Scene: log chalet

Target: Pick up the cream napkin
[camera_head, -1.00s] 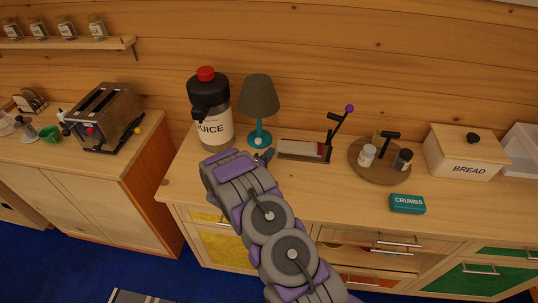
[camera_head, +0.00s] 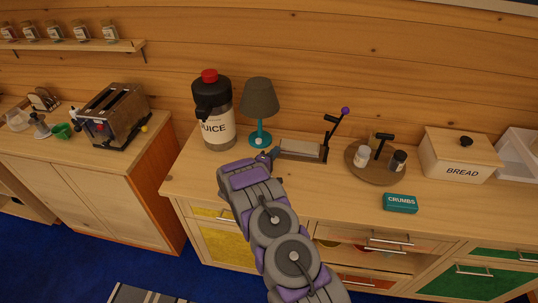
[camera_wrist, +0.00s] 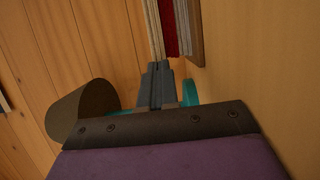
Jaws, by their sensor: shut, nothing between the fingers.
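A wooden holder with a purple-knobbed lever (camera_head: 313,157) stands on the counter, with a pale flat top showing. In the wrist view, cream layers (camera_wrist: 152,28) and a red layer (camera_wrist: 169,30) stand beside a wooden wall (camera_wrist: 195,32). The cream layers may be the cream napkin; I cannot tell for sure. My gripper (camera_head: 270,156) is at the holder's left end, in front of the teal lamp base. In the wrist view, its fingers (camera_wrist: 158,72) are together and empty, with tips close to the lower ends of the layers. Whether they touch is unclear.
The lamp (camera_head: 260,100) and juice jug (camera_head: 213,115) stand close behind and left of my gripper. A round tray (camera_head: 372,176) with shakers, a bread box (camera_head: 460,155) and a teal crumbs box (camera_head: 401,203) are to the right. The front counter strip is mostly clear.

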